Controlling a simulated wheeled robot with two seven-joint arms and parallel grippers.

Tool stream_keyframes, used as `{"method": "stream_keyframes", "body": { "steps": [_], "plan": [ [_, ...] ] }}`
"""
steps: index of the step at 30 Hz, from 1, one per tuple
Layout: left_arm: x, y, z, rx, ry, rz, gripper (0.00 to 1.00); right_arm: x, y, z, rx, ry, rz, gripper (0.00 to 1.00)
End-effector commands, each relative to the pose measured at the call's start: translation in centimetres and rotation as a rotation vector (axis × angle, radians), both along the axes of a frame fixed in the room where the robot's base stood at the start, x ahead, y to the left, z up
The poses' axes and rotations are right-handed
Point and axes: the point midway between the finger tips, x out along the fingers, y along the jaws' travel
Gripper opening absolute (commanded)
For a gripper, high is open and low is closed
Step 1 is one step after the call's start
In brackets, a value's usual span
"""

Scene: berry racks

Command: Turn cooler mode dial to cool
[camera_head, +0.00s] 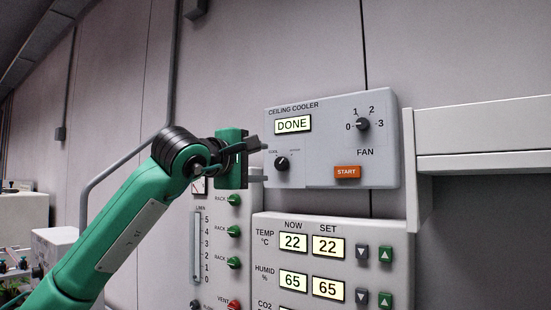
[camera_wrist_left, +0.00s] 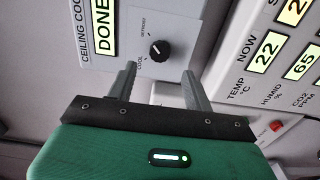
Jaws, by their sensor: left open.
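The ceiling cooler panel (camera_head: 330,145) is a grey wall box, and its display (camera_head: 293,125) reads DONE. The black mode dial (camera_head: 282,163) sits low on its left side, with a COOL label to its upper left and a second small label to its upper right. My left gripper (camera_head: 264,164) is open just left of the dial. In the left wrist view, the dial (camera_wrist_left: 160,50) shows beyond and between the two open fingers (camera_wrist_left: 160,74), apart from them. The dial's pointer is too small to read surely. My right gripper is not in view.
A fan knob (camera_head: 362,124) and an orange START button (camera_head: 346,172) are on the same panel. Below hangs a climate panel (camera_head: 262,262) with TEMP and HUMID displays. Green rack knobs (camera_head: 234,200) lie under my wrist. A white shelf (camera_head: 480,135) juts out at right.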

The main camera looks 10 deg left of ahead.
Motion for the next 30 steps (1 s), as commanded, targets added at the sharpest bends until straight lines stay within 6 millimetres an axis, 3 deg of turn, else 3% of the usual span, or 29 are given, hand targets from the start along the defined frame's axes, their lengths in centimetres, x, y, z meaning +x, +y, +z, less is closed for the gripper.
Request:
{"method": "stream_keyframes", "body": {
  "steps": [3,9,23,30],
  "plan": [
    [2.4,-1.0,0.3,-0.002,0.004,-0.001,0.52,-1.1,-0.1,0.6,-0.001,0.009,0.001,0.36],
    [5.1,-2.1,0.2,-0.001,0.001,-0.001,0.52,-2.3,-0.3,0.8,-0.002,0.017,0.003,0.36],
    [6.2,-2.6,0.0,0.000,-0.001,0.000,0.52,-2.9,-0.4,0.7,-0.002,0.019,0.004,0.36],
    [6.2,-2.6,0.0,0.000,0.000,-0.001,0.07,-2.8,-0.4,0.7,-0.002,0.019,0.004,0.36]
  ]
}}
